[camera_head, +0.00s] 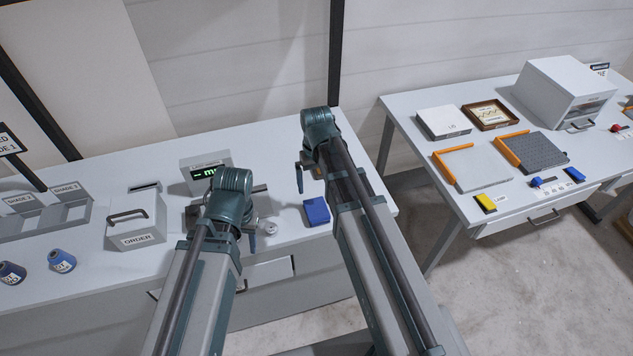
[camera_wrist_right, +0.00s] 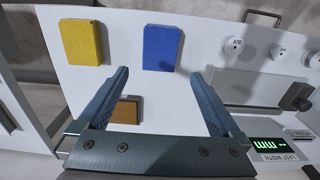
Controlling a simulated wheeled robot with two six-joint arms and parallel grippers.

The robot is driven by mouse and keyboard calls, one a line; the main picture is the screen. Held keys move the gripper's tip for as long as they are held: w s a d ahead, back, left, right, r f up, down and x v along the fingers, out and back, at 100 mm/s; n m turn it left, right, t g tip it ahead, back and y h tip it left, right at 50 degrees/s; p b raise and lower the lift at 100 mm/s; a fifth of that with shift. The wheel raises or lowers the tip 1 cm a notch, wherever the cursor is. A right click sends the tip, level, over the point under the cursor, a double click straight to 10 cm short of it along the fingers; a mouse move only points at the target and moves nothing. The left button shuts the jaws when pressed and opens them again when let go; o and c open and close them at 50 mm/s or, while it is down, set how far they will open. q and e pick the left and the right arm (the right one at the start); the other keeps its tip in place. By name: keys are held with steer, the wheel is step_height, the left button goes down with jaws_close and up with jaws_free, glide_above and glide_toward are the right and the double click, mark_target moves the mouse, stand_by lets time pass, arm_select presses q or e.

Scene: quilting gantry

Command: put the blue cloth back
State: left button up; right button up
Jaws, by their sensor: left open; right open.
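The blue cloth (camera_head: 316,211) is a small folded block lying flat on the left bench, just left of my right arm. In the right wrist view the blue cloth (camera_wrist_right: 161,48) lies beyond the fingertips, untouched. My right gripper (camera_wrist_right: 160,80) is open and empty above the bench; in the head view its arm hides most of it. My left gripper (camera_head: 250,225) is over the bench left of the blue cloth, largely hidden by its wrist. A yellow cloth (camera_wrist_right: 82,42) lies beside the blue one, and a brown block (camera_wrist_right: 126,110) shows between the right fingers.
A display box (camera_head: 205,172) with green digits stands at the back of the bench. An order box (camera_head: 136,220), shade trays (camera_head: 40,212) and blue spools (camera_head: 62,261) are at left. A second table (camera_head: 460,130) at right holds pads, trays and a grey machine (camera_head: 563,90).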

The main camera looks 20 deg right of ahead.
steer(key=s+a+n+h, duration=0.1)
steer(key=s+a+n, duration=0.2)
steer(key=s+a, duration=0.7)
steer(key=s, duration=0.4)
steer(key=shift+s+a+r, duration=0.15)
steer(key=shift+a+r, duration=0.1)
step_height(320, 180, down, 6)
steer(key=b, duration=0.6)
